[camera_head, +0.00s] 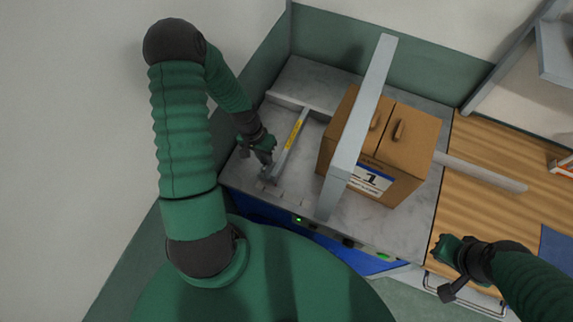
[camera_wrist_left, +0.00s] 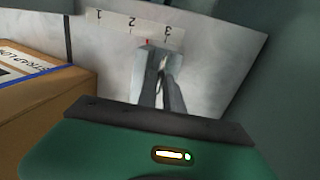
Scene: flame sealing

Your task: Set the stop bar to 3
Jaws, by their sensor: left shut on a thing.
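The stop bar (camera_head: 290,143) is a grey bar with a yellow label, lying on the grey marbled worktop left of the cardboard box. My left gripper (camera_head: 268,172) is at its near end. In the left wrist view, my left gripper (camera_wrist_left: 160,85) is shut on the bar's grey end block (camera_wrist_left: 147,62). Beyond the block is a pale scale strip (camera_wrist_left: 112,24) marked 1, 2 and 3. A small red mark at the block's edge lies between 2 and 3. My right gripper (camera_head: 446,275) is at the lower right, away from the bar; its fingers are unclear.
A cardboard box (camera_head: 405,140) with a label reading 1 stands under a grey overhead beam (camera_head: 358,125). It also shows at the left of the left wrist view (camera_wrist_left: 50,115). A green wall (camera_head: 425,72) is behind. A wooden surface (camera_head: 480,205) is on the right.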

